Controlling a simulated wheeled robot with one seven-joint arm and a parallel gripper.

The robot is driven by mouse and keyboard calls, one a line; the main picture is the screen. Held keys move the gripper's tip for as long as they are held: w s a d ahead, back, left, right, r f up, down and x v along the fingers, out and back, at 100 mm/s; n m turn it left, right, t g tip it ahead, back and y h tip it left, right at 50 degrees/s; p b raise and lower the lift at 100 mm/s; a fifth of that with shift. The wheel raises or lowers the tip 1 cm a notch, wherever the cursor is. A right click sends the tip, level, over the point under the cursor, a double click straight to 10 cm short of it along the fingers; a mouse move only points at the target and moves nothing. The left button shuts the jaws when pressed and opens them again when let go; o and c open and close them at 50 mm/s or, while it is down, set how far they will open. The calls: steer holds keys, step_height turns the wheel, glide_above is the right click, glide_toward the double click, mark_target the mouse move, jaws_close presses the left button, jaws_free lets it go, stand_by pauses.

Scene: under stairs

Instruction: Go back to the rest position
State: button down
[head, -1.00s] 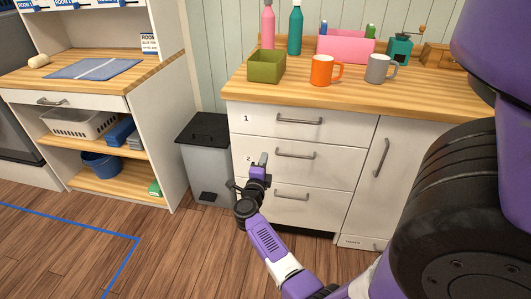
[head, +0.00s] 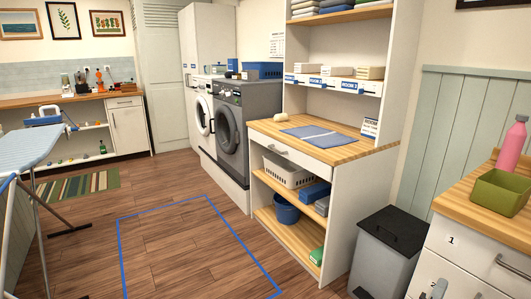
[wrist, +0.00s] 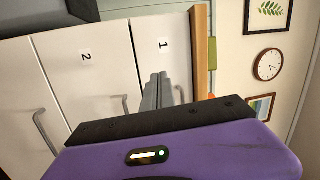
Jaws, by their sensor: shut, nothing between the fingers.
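My gripper (wrist: 158,92) is shut and empty in the wrist view, its two fingers side by side. It is in front of the white drawer cabinet (wrist: 95,65), whose drawers are labelled 1 and 2; that view is turned on its side. In the head view only a grey fingertip (head: 439,288) shows at the bottom right, by the drawer front. The rest of my arm is out of the head view. Whether the fingers touch the cabinet I cannot tell.
A blue outline (head: 185,205) marks clear wooden floor. An ironing board (head: 25,145) stands left. A grey bin (head: 385,255) stands between the shelf unit (head: 345,220) and the cabinet. A green box (head: 500,192) and pink bottle (head: 514,140) are on the counter.

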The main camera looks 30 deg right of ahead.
steer(key=a+r+n+t+y+p, duration=0.2)
steer(key=a+r+n+t+y, duration=0.4)
steer(key=a+n, duration=0.6)
steer(key=a+r+n+t+y+p, duration=0.2)
steer(key=a+r+n+t+y, duration=0.15)
steer(key=a+n+t, duration=0.8)
steer(key=s+a+r+n+g+y+p, duration=0.2)
steer(key=s+a+r+n+g+y, duration=0.1)
steer(key=s+a, duration=0.5)
steer(key=s+a+r+n+g+y+p, duration=0.2)
steer(key=s+a+n+y, duration=0.4)
steer(key=a, duration=0.9)
steer(key=shift+s+r+g+y+p, duration=0.5)
steer(key=shift+s+p, duration=0.25)
steer(key=shift+s, duration=0.4)
steer(key=shift+f, duration=0.1)
